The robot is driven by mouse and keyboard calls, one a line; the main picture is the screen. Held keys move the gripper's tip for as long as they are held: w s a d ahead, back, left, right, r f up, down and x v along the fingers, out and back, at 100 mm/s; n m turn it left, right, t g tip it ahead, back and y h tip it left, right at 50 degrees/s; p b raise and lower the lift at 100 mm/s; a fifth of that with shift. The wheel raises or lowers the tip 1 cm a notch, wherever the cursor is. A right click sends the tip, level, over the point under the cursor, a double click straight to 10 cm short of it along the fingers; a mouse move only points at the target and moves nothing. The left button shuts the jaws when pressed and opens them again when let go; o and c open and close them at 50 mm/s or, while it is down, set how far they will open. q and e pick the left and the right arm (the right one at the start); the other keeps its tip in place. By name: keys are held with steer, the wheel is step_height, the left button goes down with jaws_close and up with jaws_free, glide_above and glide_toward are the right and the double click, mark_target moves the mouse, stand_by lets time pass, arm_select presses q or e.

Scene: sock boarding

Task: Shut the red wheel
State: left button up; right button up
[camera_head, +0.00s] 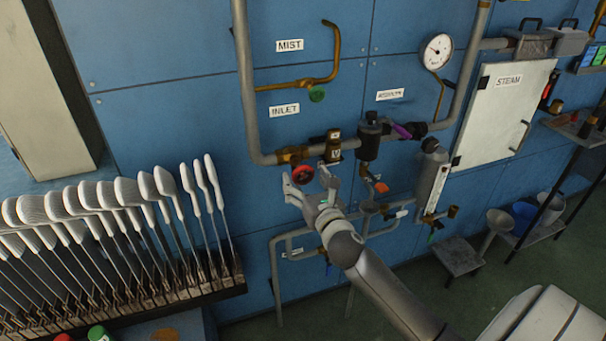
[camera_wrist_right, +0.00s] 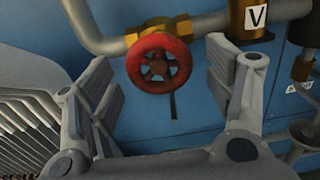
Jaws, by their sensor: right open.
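The red wheel (camera_head: 303,174) is a small round handwheel on a brass valve (camera_head: 292,155) in the pipe below the INLET label. In the right wrist view the red wheel (camera_wrist_right: 159,63) faces the camera, and the brass valve body (camera_wrist_right: 158,30) shows behind it. My right gripper (camera_head: 308,183) is open, its fingers spread to either side of the wheel. In the right wrist view the two fingers of my right gripper (camera_wrist_right: 160,90) stand left and right of the wheel, with visible gaps and no clear contact. My left gripper is not in view.
A brass fitting marked V (camera_wrist_right: 254,20) sits close right of the wheel. A dark cylinder (camera_head: 370,138) and a purple lever (camera_head: 403,131) are farther right. A rack of white sock boards (camera_head: 130,200) stands at left. A grey pipe (camera_head: 247,90) runs down the blue wall.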

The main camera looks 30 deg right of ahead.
steer(key=shift+x, duration=1.15)
steer(key=shift+a, duration=0.1)
steer(key=c, duration=1)
steer(key=shift+c, duration=0.2)
